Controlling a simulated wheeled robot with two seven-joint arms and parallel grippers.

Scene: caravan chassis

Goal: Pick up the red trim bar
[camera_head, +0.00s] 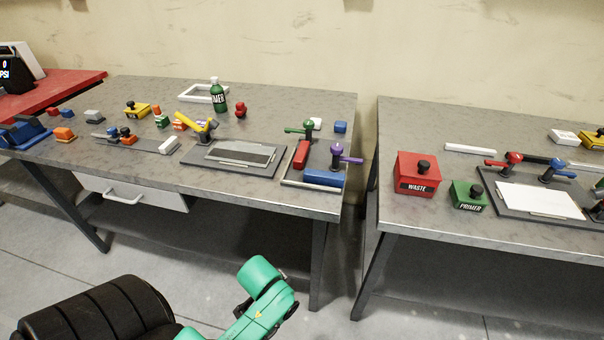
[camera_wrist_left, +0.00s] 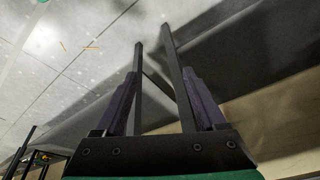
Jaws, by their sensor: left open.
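The red trim bar (camera_head: 302,154) lies on a dark grey tray (camera_head: 289,181) near the right end of the left workbench. It lies just left of a purple-handled clamp (camera_head: 337,155) and below a green-handled one (camera_head: 307,127). A blue bar (camera_head: 323,179) lies in front of it on the same tray. In the left wrist view my left gripper (camera_wrist_left: 160,72) is open, with empty space between its purple-padded fingers. The red trim bar is not seen in that view. Neither gripper shows in the head view, and the right one is not seen at all.
A panel fixture (camera_head: 197,159) with a yellow clamp sits left of the tray. A green bottle (camera_head: 219,97) stands behind. The right workbench holds a red waste box (camera_head: 417,175) and a green primer box (camera_head: 468,196).

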